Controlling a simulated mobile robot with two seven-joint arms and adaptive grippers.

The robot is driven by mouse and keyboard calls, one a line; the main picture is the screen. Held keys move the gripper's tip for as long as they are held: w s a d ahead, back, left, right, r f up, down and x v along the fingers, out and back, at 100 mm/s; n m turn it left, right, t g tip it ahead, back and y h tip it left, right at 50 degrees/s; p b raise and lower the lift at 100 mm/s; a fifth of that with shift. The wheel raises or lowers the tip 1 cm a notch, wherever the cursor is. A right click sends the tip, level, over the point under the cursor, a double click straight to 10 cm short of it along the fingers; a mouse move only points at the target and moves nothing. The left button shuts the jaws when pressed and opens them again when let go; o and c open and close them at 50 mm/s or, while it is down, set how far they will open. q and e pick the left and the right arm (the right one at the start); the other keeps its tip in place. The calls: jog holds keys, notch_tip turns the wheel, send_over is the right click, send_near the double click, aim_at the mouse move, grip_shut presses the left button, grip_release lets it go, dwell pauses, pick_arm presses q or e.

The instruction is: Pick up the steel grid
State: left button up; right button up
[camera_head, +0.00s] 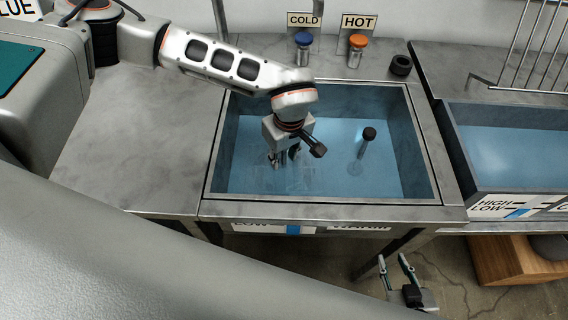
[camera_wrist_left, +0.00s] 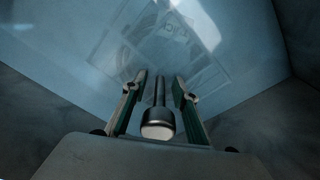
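The steel grid (camera_head: 530,45) looks to be the wire rack of thin parallel bars at the upper right, standing over the right basin. My left gripper (camera_head: 284,158) points down into the left water basin, far to the left of the rack. In the left wrist view its two fingers (camera_wrist_left: 160,77) are apart. A metal stem with a pale-topped round head (camera_wrist_left: 158,128) shows between them; I cannot tell whether they touch it. Faint square outlines (camera_wrist_left: 165,42) show in the water beyond. My right gripper (camera_head: 392,257) is open and empty, low in front of the counter.
The left basin (camera_head: 212,165) has a raised rim. A black-capped upright stem (camera_head: 368,136) stands in its water. Blue COLD (camera_head: 303,40) and orange HOT (camera_head: 357,42) taps stand behind, beside a black ring (camera_head: 401,65). The right basin (camera_head: 470,165) has high walls.

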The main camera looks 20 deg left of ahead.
pick_arm(q)
grip_shut()
jog(key=shift+r, duration=0.15)
